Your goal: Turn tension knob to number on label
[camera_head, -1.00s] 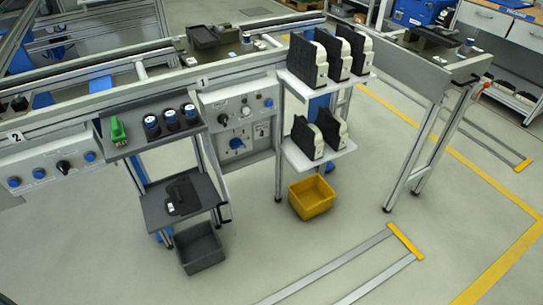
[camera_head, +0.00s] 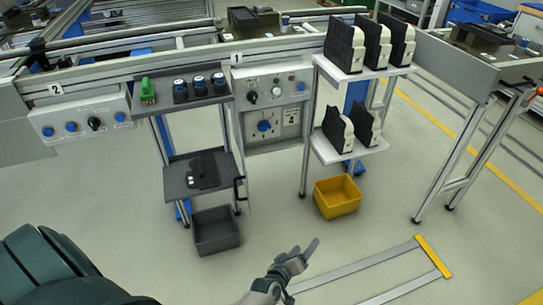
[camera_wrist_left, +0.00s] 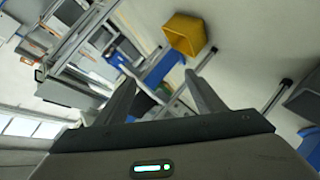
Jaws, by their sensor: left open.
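The tension knob (camera_head: 264,125) is a blue knob with dial marks around it, on the lower grey panel of station 1 in the head view. A small whitish label (camera_head: 291,116) is on the panel right of it; its number is too small to read. My left gripper (camera_head: 303,252) is open and empty, low in the head view, over the floor and apart from the knob. Its two spread fingers show in the left wrist view (camera_wrist_left: 160,97). I cannot make out the knob in the wrist view. My right gripper is not in view.
A shelf (camera_head: 205,98) with blue-topped parts and a green piece stands left of the panel. A white rack (camera_head: 340,72) with black-and-white units stands right of it. A yellow bin (camera_head: 338,196) and a grey bin (camera_head: 214,230) are below.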

